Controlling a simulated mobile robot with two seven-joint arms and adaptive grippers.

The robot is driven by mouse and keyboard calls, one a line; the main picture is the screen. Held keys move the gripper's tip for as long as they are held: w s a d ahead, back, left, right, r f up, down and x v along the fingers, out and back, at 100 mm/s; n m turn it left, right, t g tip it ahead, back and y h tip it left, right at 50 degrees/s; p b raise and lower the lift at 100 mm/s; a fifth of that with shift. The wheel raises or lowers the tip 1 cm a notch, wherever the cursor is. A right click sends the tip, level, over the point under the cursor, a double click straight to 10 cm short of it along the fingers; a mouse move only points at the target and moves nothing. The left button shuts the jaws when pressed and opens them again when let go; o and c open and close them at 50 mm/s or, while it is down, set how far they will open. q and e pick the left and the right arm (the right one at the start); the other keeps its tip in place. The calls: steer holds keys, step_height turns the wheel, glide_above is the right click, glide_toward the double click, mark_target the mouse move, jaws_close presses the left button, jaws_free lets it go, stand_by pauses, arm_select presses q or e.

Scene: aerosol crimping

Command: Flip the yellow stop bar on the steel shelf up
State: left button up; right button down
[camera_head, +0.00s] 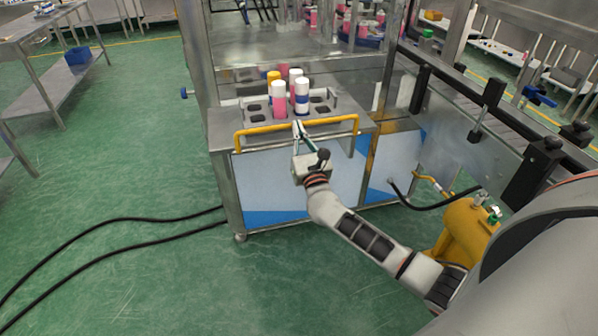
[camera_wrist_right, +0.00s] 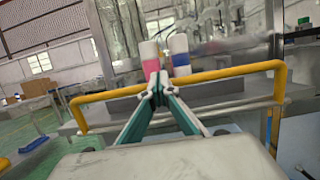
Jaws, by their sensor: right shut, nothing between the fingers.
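The yellow stop bar (camera_head: 262,128) runs along the front edge of the steel shelf (camera_head: 222,128), its long rail standing above the shelf front with its ends bent down. My right gripper (camera_head: 298,126) is shut and empty at the middle of the bar; I cannot tell whether it touches it. In the right wrist view the closed fingertips (camera_wrist_right: 158,88) overlap the bar (camera_wrist_right: 222,75), which spans left and right of them. My left gripper is not in view.
Several cans, among them a pink-and-white can (camera_head: 279,102) and a white can with a blue band (camera_head: 302,98), stand in a holed rack (camera_head: 254,106) behind the bar. Black cables (camera_head: 120,222) lie on the green floor at left. A yellow tank (camera_head: 462,232) stands at right.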

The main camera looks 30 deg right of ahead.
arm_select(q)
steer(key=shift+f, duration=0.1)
arm_select(e)
steer(key=shift+w+r, duration=0.1)
steer(key=shift+w, duration=0.15)
stand_by(0.5)
